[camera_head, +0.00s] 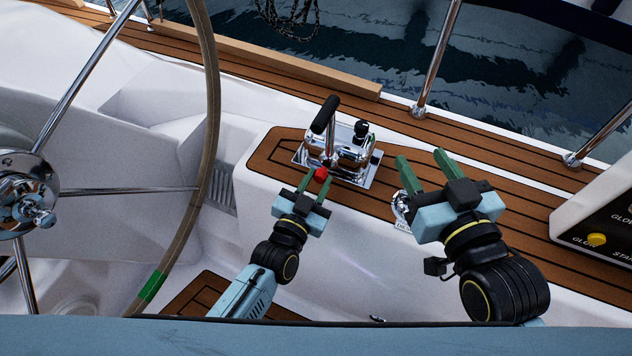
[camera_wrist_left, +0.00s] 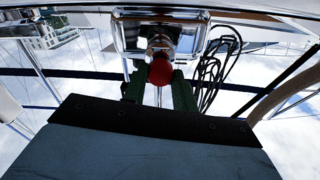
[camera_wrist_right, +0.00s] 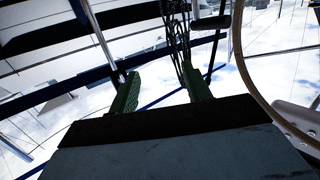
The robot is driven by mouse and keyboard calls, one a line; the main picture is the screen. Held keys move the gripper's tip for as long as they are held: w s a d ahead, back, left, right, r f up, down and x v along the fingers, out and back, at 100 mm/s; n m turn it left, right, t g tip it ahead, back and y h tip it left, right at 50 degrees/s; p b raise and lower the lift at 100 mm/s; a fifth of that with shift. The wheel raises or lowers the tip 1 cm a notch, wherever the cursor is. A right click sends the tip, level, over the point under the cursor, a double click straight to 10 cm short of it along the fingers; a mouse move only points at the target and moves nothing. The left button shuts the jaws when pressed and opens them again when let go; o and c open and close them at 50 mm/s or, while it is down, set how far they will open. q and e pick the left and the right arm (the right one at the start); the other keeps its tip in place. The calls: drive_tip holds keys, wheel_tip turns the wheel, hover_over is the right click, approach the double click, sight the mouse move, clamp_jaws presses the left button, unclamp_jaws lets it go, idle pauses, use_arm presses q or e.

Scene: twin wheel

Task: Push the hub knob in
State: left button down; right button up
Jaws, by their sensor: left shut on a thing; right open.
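The red hub knob (camera_head: 321,174) is at the front foot of the chrome throttle control (camera_head: 345,152). My left gripper (camera_head: 314,182) is shut on the knob, with its green fingers on either side. The left wrist view also shows the red knob (camera_wrist_left: 161,70) between the fingertips, in front of the chrome housing. How deep the knob sits is too small to tell. My right gripper (camera_head: 421,160) is open and empty, just right of the throttle control; the right wrist view shows only air between its fingers (camera_wrist_right: 162,88).
The throttle's black-gripped lever (camera_head: 324,115) rises just above the knob. A steering wheel (camera_head: 212,100) stands at the left. A black panel with a yellow button (camera_head: 597,239) is at the far right. Chrome stanchions (camera_head: 436,60) line the deck edge by the water.

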sight(318, 179)
use_arm(q)
drive_tip(key=shift+x, duration=0.75)
drive_tip(key=c, duration=1.1)
unclamp_jaws()
use_arm(e)
drive_tip(key=shift+f, duration=0.25)
use_arm(q)
drive_tip(key=p+v, duration=0.2)
drive_tip(key=v, duration=0.4)
drive_tip(key=shift+p, duration=0.35)
drive_tip(key=p+v, duration=0.2)
drive_tip(key=v, duration=0.5)
use_arm(e)
drive_tip(key=s+d+f+g+h, duration=0.2)
drive_tip(key=s+d+f+g, duration=0.1)
drive_tip(key=s+f+g, duration=0.3)
drive_tip(key=s+d+f+g+h, duration=0.2)
drive_tip(key=s+d+f+g, duration=0.1)
drive_tip(key=s+f+g, duration=0.3)
drive_tip(key=shift+s+d+f+m+g, duration=0.3)
drive_tip(key=shift+s+d+m, duration=0.1)
drive_tip(key=shift+s, duration=0.35)
use_arm(q)
drive_tip(key=shift+s+r, duration=0.1)
drive_tip(key=shift+s, duration=0.05)
